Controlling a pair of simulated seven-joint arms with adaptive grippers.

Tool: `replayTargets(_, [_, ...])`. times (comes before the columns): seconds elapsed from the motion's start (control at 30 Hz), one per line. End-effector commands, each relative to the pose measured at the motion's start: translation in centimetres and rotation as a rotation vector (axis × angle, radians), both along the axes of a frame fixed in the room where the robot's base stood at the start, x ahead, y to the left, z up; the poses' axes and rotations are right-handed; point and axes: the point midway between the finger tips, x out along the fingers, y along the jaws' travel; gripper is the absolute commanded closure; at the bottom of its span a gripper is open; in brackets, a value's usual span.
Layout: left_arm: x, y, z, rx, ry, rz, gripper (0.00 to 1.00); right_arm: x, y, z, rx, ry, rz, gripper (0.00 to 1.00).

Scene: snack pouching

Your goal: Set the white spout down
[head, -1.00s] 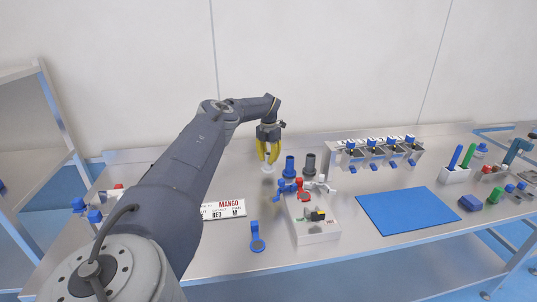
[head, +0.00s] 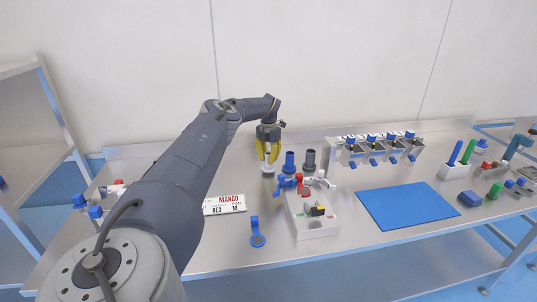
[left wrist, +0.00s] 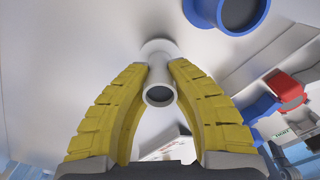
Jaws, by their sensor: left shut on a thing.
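The white spout (left wrist: 159,76) is a small pale tube with a wider flange at its far end. My left gripper (left wrist: 158,88) has its yellow fingers on both sides of the spout's tube. In the head view the left gripper (head: 268,158) points down over the steel table, shut on the spout (head: 268,172), whose low end shows just under the fingertips at or very near the table surface. Whether the flange touches the table I cannot tell. My right gripper is not in view.
A blue cylinder (head: 290,161) and a dark grey one (head: 309,160) stand just right of the gripper. A white machine (head: 314,219) with coloured valves stands in front. A MANGO sign (head: 224,205), blue scoop-like part (head: 257,238) and blue mat (head: 408,207) lie nearby.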

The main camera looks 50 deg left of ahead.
Motion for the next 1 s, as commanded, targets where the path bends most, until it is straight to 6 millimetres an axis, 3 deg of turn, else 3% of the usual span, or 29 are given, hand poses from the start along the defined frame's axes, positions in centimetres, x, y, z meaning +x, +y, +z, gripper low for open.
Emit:
replayTargets(0.7, [0.0, 0.0, -1.1, -0.001, 0.0, 0.0, 1.0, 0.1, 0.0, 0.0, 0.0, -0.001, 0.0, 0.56])
replayTargets(0.73, [0.0, 0.0, -1.1, -0.001, 0.0, 0.0, 0.78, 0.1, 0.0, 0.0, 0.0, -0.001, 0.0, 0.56])
replayTargets(0.9, [0.0, 0.0, -1.1, 0.0, 0.0, 0.0, 0.58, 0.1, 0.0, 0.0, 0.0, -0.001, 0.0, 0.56])
replayTargets(1.0, [0.0, 0.0, -1.1, 0.0, 0.0, 0.0, 0.56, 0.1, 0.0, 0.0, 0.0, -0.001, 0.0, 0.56])
